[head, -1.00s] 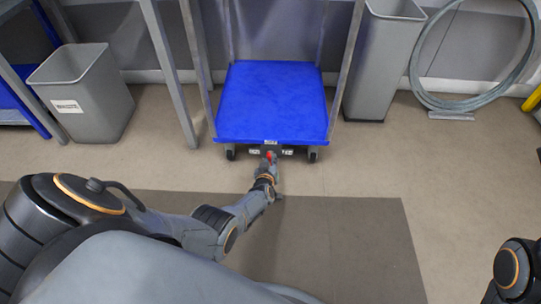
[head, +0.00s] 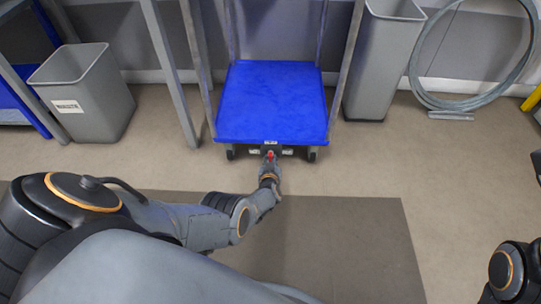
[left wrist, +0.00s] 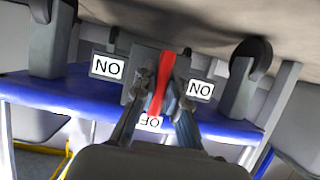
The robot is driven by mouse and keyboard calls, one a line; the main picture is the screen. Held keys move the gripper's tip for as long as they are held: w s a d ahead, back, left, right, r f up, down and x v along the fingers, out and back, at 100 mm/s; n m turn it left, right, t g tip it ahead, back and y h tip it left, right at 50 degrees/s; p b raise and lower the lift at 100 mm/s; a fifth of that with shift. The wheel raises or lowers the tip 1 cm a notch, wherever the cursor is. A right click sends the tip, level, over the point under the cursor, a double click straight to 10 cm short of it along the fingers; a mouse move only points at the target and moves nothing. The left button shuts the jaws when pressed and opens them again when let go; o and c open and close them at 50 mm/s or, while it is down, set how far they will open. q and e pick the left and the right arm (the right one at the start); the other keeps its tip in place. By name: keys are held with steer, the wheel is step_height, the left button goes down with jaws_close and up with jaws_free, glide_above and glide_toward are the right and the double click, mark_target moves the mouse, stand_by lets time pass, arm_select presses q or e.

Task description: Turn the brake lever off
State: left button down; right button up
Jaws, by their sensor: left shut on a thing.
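The red brake lever (head: 270,155) is at the near edge of the blue platform cart (head: 272,100). In the left wrist view, which shows the cart upside down, the lever (left wrist: 162,82) lies between the fingers of my left gripper (left wrist: 160,88). The left gripper is shut on it. White ON labels (left wrist: 107,67) (left wrist: 201,90) sit on both sides of the lever. An OFF label (left wrist: 151,122) sits between the fingers, partly hidden by the lever. My right arm shows at the lower right of the head view, but I cannot make out its gripper.
Metal posts (head: 170,70) stand left of the cart. A grey bin (head: 85,95) stands at the left and another (head: 380,60) to the right of the cart. A coiled hose (head: 470,100) is at the far right.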

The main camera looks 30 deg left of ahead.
arm_select(q)
steer(key=c, duration=1.4)
jaws_free()
steer(key=shift+o, duration=0.2)
steer(key=shift+s+d, duration=0.1)
steer(key=shift+d, duration=0.1)
